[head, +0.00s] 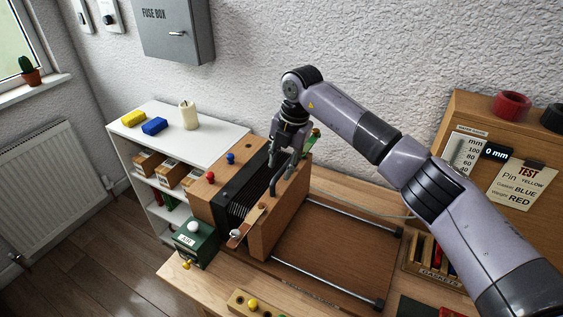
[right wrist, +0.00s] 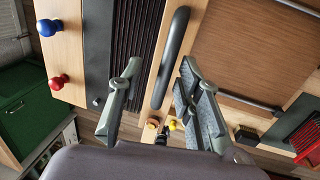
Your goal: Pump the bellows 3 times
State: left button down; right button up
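The bellows (head: 240,197) are black pleats between two wooden end blocks, with only a narrow pleated gap between them. A black bar handle (head: 272,186) is on the right block (head: 268,232); it also shows in the right wrist view (right wrist: 171,57). My right gripper (head: 287,168) is at the far end of the handle, pointing down. My left gripper is out of view.
Two metal rails (head: 340,214) run right from the bellows over a bare wooden board (head: 335,245). A green box (head: 196,243) stands at the left. A gauge panel (head: 470,150) reading 0 mm and a gaskets rack (head: 432,266) are at the right.

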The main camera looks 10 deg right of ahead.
notch_tip(320, 180, up, 12)
jog(key=s+d, duration=0.1)
jog(key=d, duration=0.1)
jog(key=shift+s, duration=0.2)
jog(key=shift+f, duration=0.2)
